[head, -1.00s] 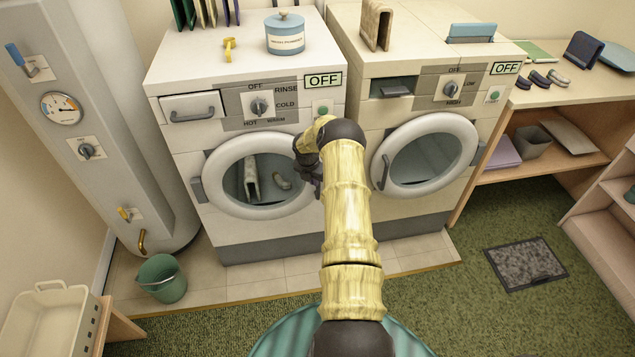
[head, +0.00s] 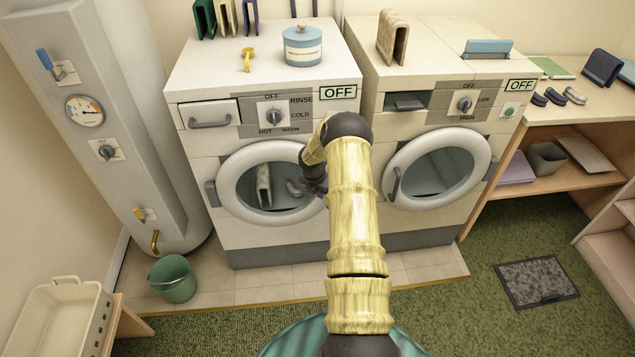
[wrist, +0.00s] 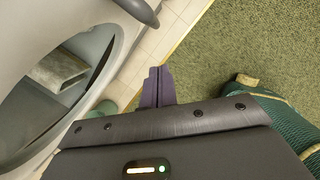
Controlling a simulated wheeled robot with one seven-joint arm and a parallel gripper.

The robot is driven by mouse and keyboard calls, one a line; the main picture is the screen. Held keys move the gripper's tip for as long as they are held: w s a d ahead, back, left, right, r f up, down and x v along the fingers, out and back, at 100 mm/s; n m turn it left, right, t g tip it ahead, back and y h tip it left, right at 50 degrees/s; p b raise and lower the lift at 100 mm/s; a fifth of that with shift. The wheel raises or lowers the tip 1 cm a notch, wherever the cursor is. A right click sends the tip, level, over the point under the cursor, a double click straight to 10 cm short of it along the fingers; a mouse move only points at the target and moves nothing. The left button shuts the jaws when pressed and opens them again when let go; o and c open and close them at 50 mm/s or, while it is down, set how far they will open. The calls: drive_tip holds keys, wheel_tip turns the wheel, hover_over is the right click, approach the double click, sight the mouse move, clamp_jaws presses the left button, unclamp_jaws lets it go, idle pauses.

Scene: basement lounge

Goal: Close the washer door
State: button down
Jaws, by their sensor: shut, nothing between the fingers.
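The washer (head: 262,95) is the left white machine, with HOT, WARM, COLD and RINSE around its dial and an OFF sign. Its round white door (head: 228,190) is at the front; I cannot tell whether it is flush or slightly ajar. The door ring also shows at the left of the wrist view (wrist: 105,85). A beige folded item (head: 264,187) and a small grey item show through the round middle. My gripper (head: 317,190) is at the door's right edge, partly hidden by my arm. In the wrist view its dark fingers (wrist: 157,88) are together and empty; contact with the door is unclear.
A second machine (head: 430,115) with a round door (head: 437,168) stands close on the right. A green bucket (head: 173,280) is on the tiles at left, beside a grey tank (head: 125,150). Green carpet in front is mostly open, with a grey mat (head: 537,281) at right.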

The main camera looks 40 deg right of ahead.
drive_tip(key=v, duration=0.7)
drive_tip(key=shift+w, duration=0.1)
drive_tip(key=shift+a, duration=0.15)
